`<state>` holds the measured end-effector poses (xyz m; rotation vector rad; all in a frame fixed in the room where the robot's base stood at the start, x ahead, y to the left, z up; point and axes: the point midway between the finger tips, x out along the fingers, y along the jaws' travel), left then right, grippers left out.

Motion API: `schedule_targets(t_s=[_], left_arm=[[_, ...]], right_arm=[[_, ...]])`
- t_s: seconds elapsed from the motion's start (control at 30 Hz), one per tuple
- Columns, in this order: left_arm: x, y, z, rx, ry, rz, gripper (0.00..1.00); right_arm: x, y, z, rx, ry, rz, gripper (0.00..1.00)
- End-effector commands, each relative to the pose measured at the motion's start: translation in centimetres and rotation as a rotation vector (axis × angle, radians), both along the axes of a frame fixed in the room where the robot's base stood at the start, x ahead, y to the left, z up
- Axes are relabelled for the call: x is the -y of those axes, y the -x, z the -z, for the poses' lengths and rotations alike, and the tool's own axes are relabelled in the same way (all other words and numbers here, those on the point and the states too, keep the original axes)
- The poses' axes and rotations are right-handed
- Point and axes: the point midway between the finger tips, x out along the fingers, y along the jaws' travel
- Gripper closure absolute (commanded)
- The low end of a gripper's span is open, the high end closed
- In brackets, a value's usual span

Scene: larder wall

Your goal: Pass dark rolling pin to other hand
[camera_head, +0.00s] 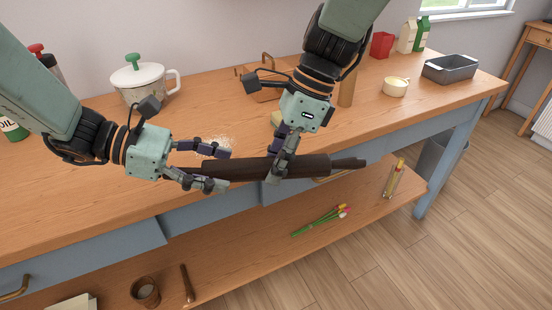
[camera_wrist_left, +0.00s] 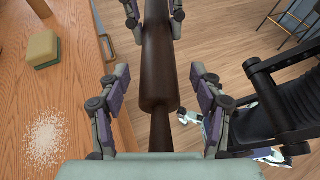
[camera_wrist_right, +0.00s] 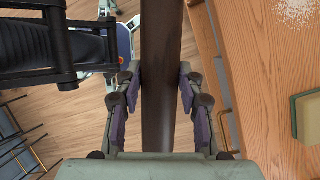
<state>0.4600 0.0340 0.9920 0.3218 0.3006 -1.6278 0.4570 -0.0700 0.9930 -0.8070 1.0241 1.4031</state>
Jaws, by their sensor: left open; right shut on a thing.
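The dark rolling pin (camera_head: 235,167) is held level above the front edge of the worktop. My right gripper (camera_head: 280,170) is shut on its middle; the right wrist view shows the pin (camera_wrist_right: 160,60) between those fingers. My left gripper (camera_head: 225,168) is open around the pin's left end. In the left wrist view, the near handle and part of the barrel (camera_wrist_left: 158,70) lie between the left fingers, with gaps on both sides. My right fingers also show at the top of that view.
The worktop (camera_head: 60,205) holds a green-knobbed pot (camera_head: 142,84), a wooden caddy (camera_head: 265,90), a white bowl (camera_head: 395,87) and a grey loaf tin (camera_head: 450,68). Spilled white grains (camera_wrist_left: 42,140) and a green-and-tan block (camera_wrist_left: 42,48) lie near my grippers. Below is a shelf (camera_head: 250,250).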

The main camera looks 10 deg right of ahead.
Motion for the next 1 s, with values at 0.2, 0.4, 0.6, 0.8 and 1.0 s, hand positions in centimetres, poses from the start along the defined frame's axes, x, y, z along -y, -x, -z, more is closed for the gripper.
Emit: schedule_targets(t_s=[0.2,0.4,0.6,0.8,1.0], left_arm=[[-3.1,-0.4,-1.4,0.005,0.004,-0.005,0.35],[-6.5,-0.7,-2.8,0.005,0.004,-0.004,0.35],[-9.3,-0.9,-4.0,0.003,0.004,-0.002,0.35],[-10.5,-0.9,-4.3,0.0,-0.001,0.0,0.35],[-10.6,0.3,-0.2,-0.003,-0.101,0.016,0.35]], right_arm=[[0.0,0.0,-0.1,0.001,-0.001,0.001,1.0],[0.0,0.0,-0.1,0.001,-0.001,0.001,1.0],[0.0,0.0,-0.1,0.001,-0.001,0.001,1.0],[0.0,0.0,-0.1,0.001,-0.001,0.001,1.0],[0.0,0.0,-0.1,0.0,-0.001,0.0,1.0]])
